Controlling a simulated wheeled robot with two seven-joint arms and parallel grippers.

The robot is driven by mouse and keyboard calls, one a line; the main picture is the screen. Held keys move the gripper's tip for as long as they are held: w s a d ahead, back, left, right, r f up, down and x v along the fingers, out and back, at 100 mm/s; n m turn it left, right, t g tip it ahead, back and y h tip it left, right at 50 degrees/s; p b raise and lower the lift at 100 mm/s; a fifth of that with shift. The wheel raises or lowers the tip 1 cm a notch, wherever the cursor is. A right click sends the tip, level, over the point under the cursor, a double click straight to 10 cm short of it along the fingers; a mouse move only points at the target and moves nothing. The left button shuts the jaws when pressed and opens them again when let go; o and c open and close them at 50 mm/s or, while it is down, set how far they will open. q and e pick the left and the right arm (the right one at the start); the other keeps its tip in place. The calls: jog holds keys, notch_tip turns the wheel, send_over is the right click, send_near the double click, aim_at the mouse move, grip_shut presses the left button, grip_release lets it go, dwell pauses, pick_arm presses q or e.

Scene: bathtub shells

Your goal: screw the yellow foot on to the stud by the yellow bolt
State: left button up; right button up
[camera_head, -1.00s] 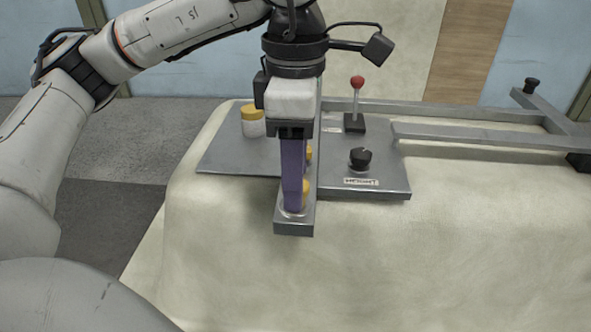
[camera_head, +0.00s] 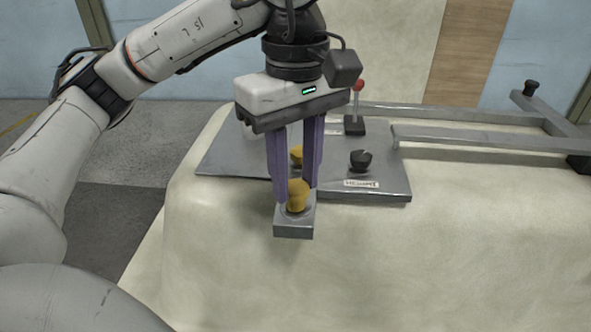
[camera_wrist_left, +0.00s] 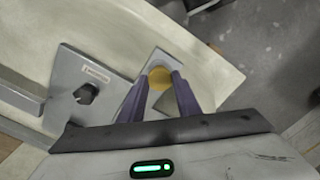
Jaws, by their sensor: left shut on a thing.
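The yellow foot (camera_head: 298,197) stands upright at the near end of a grey metal bar (camera_head: 294,231); the stud under it is hidden. My left gripper (camera_head: 296,192) points down with its purple fingers on either side of the foot and is shut on it. In the left wrist view the foot (camera_wrist_left: 159,78) shows as a yellow disc between the fingertips (camera_wrist_left: 160,84). A second yellow piece, which looks like the yellow bolt (camera_head: 296,154), stands further back on the bar, partly behind the fingers. My right gripper is not in view.
A grey plate (camera_head: 225,160) carries a black knob (camera_head: 361,160) and a red-topped lever (camera_head: 354,122) just right of my gripper. A grey metal frame (camera_head: 465,138) lies at the right. The cream shell surface (camera_head: 450,240) in front is clear.

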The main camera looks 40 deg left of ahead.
pick_arm(q)
jog(key=m, duration=0.3)
jog(key=o, duration=1.1)
jog(key=shift+c, duration=0.6)
jog(key=n+p, duration=0.1)
jog(key=n, duration=0.5)
jog(key=n+p, duration=0.1)
jog(key=n, duration=0.6)
jog(key=c, duration=1.1)
